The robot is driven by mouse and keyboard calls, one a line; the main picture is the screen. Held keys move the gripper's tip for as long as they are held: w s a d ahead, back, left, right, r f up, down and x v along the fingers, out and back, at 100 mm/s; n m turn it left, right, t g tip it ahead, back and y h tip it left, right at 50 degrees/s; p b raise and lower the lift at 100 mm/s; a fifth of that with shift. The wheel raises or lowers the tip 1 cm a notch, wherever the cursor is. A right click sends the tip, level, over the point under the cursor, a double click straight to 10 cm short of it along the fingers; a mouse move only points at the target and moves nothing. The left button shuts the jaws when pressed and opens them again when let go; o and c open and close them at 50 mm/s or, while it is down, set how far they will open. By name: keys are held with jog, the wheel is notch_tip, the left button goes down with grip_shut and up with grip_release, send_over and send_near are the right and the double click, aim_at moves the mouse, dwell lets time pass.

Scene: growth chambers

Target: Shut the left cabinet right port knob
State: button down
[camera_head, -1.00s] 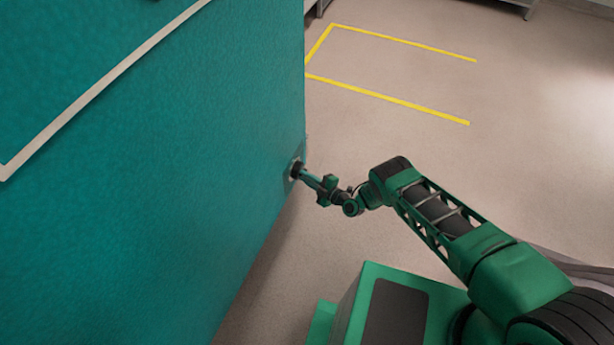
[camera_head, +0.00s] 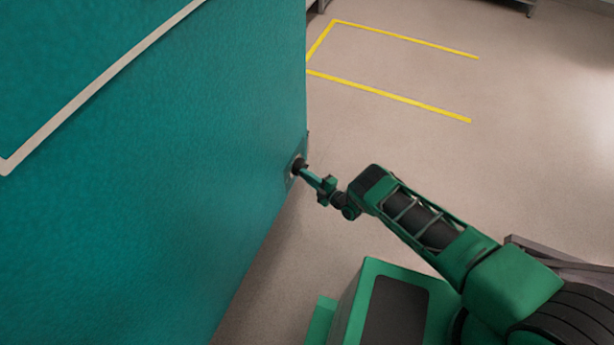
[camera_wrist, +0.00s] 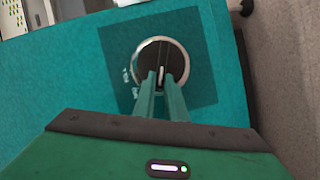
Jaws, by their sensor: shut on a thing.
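The port knob (camera_wrist: 149,57) is a dark round knob with a pale ring, set in a darker square plate (camera_wrist: 196,82) on the teal cabinet side. In the wrist view a thin pale grip or mark shows at its middle, between my fingertips. My gripper (camera_wrist: 162,78) is shut on the knob, its two green fingers reaching up to the knob's face. In the head view the knob (camera_head: 298,164) sits low near the cabinet's (camera_head: 150,190) right edge, with my gripper (camera_head: 305,170) against it. The fingers hide the lower part of the knob.
Open floor (camera_head: 420,160) lies right of the cabinet, with a yellow floor line (camera_head: 400,98) beyond. A grey frame (camera_head: 560,262) stands at the right behind my arm. In the wrist view a dark fitting (camera_wrist: 247,8) shows at the top right.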

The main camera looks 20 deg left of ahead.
jog(key=shift+s+a, duration=0.1)
jog(key=shift+a, duration=0.1)
jog(key=c, duration=1.8)
grip_release()
jog(key=shift+d, duration=0.2)
jog(key=v, duration=1)
jog(key=shift+d, duration=0.25)
jog(key=shift+r, duration=0.1)
